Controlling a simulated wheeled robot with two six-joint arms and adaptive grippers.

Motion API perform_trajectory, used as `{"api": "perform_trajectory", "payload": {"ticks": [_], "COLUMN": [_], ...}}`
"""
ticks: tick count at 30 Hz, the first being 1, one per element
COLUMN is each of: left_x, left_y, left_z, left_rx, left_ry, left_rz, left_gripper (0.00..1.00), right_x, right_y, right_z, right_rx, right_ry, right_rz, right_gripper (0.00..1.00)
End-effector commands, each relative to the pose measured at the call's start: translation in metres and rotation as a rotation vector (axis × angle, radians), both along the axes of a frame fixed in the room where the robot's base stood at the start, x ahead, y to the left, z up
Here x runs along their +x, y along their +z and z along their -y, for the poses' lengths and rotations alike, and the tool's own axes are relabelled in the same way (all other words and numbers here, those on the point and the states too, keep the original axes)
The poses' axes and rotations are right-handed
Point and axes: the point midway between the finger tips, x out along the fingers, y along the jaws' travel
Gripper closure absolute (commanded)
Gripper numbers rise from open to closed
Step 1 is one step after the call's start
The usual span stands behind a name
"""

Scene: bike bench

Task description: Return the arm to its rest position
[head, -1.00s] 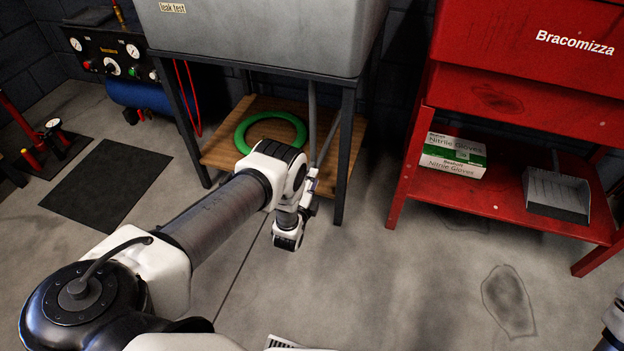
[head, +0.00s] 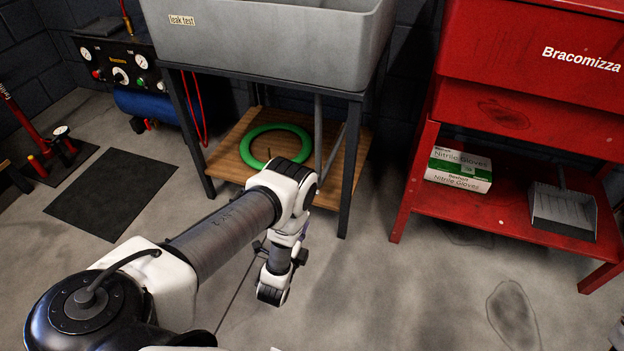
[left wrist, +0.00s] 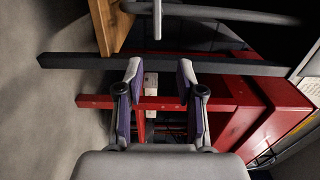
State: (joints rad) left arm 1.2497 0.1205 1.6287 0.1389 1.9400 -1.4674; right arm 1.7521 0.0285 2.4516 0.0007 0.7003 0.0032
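My left arm reaches in from the lower left of the head view, bent at the elbow, with its wrist (head: 275,278) hanging low in front of the wash stand. In the left wrist view my left gripper (left wrist: 158,85) has its two fingers well apart, with nothing between them. The gripper is mostly hidden behind the arm in the head view. My right gripper is not in view.
The grey leak test tub (head: 270,35) stands on dark legs over a wooden shelf (head: 225,160) with a green ring (head: 248,143). A red cart (head: 408,185) at right holds a glove box (head: 460,170) and dustpan (head: 563,208). A black mat (head: 110,195) lies left. Floor between is clear.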

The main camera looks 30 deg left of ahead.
Motion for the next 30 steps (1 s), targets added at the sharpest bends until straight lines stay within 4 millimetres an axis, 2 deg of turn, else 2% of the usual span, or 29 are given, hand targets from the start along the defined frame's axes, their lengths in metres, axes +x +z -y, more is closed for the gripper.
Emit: {"api": "perform_trajectory", "payload": {"ticks": [8,11,14,15,17,20,23,24,30], "left_x": [0.005,0.023,0.047,0.052,0.051,0.023,-0.031,-0.055,-0.176], "left_y": [0.005,0.024,0.061,0.077,0.084,0.069,0.047,0.039,0.017], "left_z": [0.000,0.002,0.010,0.016,0.027,0.045,0.061,0.067,0.083], "left_rx": [0.000,-0.001,-0.009,-0.021,-0.100,-0.366,-0.656,-0.755,-1.093], "left_ry": [0.000,-0.004,-0.015,-0.026,-0.042,-0.031,0.072,0.133,0.520], "left_rz": [0.011,0.052,0.098,0.081,-0.018,-0.261,-0.518,-0.608,-0.938], "left_gripper": [0.62,0.62,0.62,0.62,0.62,0.62,0.62,0.62,0.62], "right_x": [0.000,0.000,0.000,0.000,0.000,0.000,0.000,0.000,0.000], "right_y": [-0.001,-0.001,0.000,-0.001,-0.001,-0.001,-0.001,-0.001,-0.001], "right_z": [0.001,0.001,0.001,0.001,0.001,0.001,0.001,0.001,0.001], "right_rx": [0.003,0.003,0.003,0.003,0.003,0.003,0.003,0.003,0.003], "right_ry": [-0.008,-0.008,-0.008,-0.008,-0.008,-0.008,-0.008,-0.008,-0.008], "right_rz": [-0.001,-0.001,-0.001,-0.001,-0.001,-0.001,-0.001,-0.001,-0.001], "right_gripper": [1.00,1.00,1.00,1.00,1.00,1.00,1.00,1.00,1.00]}}
